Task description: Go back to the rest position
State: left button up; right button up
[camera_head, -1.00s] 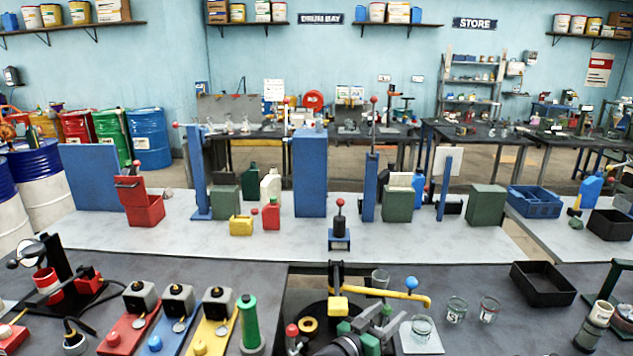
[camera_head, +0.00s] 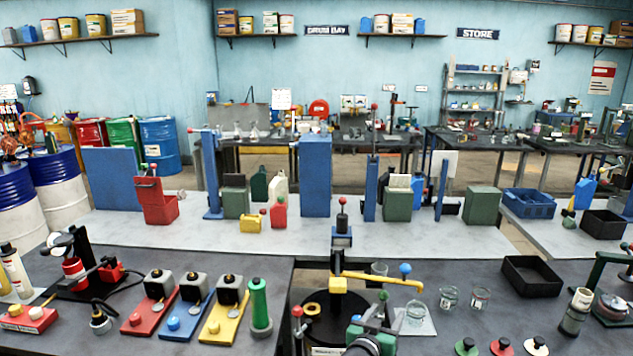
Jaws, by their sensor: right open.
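My right gripper (camera_head: 374,318), green and grey, shows at the bottom centre, open with nothing seen between its fingers. It is in front of the yellow swing arm (camera_head: 375,278) with a blue ball end, which stands by a black round base (camera_head: 335,325). A clear glass beaker (camera_head: 414,314) stands on a pale square plate just right of the gripper. I cannot tell whether the gripper touches the stand behind it. My left gripper is not in view.
Two glass jars (camera_head: 448,298) and an empty black tray (camera_head: 531,276) are to the right. Red, blue and yellow bases (camera_head: 228,318) and a green bottle (camera_head: 260,306) stand left. Coloured knobs (camera_head: 502,346) line the front right edge. Grey bench between the jars and knobs is clear.

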jog(key=s+f+n+g+y, duration=0.1)
jog(key=s+f+g+y, duration=0.1)
jog(key=s, duration=1.1)
jog(key=s+d+f+n+g+y, duration=0.1)
jog(key=s+f+n+g+y, duration=0.1)
jog(key=s, duration=1)
jog(key=s+d+f+n+g+y, duration=0.1)
jog(key=s+f+g+y, duration=0.3)
jog(key=s, duration=0.9)
jog(key=f+g, duration=0.1)
jog(key=g, duration=0.2)
jog(key=shift+s+f+n+g, duration=0.2)
jog(key=shift+s+n+g, duration=0.1)
